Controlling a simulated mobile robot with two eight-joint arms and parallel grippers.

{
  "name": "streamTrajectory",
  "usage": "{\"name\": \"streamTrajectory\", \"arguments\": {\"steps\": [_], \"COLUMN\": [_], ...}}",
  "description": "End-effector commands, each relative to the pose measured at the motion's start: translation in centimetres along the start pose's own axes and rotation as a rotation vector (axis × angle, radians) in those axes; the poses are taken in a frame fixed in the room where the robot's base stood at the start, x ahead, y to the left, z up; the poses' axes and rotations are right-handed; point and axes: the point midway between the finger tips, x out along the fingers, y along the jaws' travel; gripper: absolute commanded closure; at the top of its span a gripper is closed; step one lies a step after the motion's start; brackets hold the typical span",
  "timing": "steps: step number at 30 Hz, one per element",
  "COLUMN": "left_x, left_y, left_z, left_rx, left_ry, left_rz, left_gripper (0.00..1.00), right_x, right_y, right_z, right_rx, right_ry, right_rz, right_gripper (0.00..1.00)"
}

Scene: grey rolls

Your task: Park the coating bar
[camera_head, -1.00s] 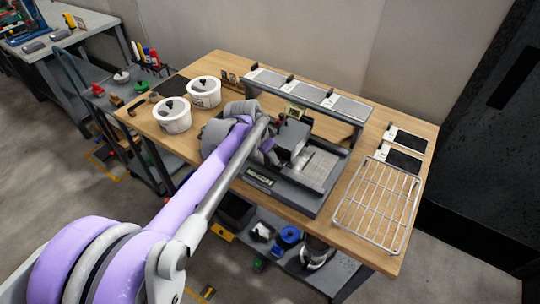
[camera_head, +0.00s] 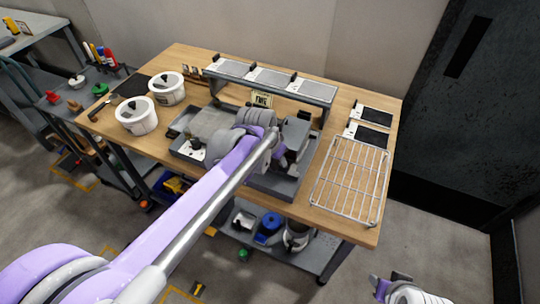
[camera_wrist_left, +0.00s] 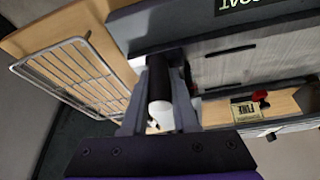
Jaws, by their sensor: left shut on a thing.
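The grey coating machine (camera_head: 207,121) stands mid-table with its flat bed bare on the left. A grey block (camera_head: 297,131) sits over its right part. My left gripper (camera_head: 283,155) is at the machine's right part, beside this block; my arm hides much of it. In the left wrist view, the left gripper (camera_wrist_left: 160,103) is shut on a dark cylinder with a white end (camera_wrist_left: 160,112), seen between the fingers. I cannot tell whether this is the coating bar or a handle. My right gripper (camera_head: 388,287) shows partly at the bottom right, away from the table; its jaws are unclear.
A wire rack (camera_head: 350,181) lies on the table's right, with two dark panels (camera_head: 372,125) behind it. A raised shelf (camera_head: 270,79) holding grey plates stands at the back. Two white tubs (camera_head: 137,116) stand at left. A door (camera_head: 450,100) is at far right.

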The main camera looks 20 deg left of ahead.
Motion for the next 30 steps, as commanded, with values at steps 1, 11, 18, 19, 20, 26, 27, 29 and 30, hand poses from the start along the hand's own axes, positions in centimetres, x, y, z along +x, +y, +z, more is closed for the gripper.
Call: {"name": "streamTrajectory", "arguments": {"steps": [1,11,18,19,20,26,27,29,30], "left_x": [0.1,0.1,-0.1,-0.2,-0.4,-3.7,-4.5,-5.8,-6.6], "left_y": [0.3,0.2,0.1,0.1,0.1,0.1,0.1,0.2,0.2], "left_z": [0.0,0.0,0.0,0.0,0.0,0.0,0.0,0.0,0.0], "left_rx": [0.000,0.001,0.000,0.000,0.000,0.000,0.000,0.000,0.000], "left_ry": [0.001,0.001,0.001,0.001,0.001,0.001,0.001,0.001,0.001], "left_rz": [0.007,0.006,0.004,0.004,0.004,0.004,0.004,0.005,0.005], "left_gripper": [1.00,0.43,0.43,0.43,0.43,0.43,0.43,0.43,0.43], "right_x": [0.0,0.0,0.0,0.0,0.0,-0.3,-0.4,-0.5,-0.6], "right_y": [0.0,0.0,0.0,0.0,0.0,0.0,0.0,0.0,0.0], "right_z": [0.0,0.0,0.0,0.0,0.0,-0.3,-0.3,-0.4,-0.5], "right_rx": [0.000,0.000,0.000,0.000,0.000,0.000,0.000,0.000,0.000], "right_ry": [0.000,0.000,0.000,0.000,0.000,0.002,0.002,0.003,0.003], "right_rz": [0.000,0.000,0.000,0.000,0.000,0.000,0.000,0.000,0.000], "right_gripper": [0.58,0.58,0.58,0.58,0.58,0.58,0.58,0.58,0.58]}}
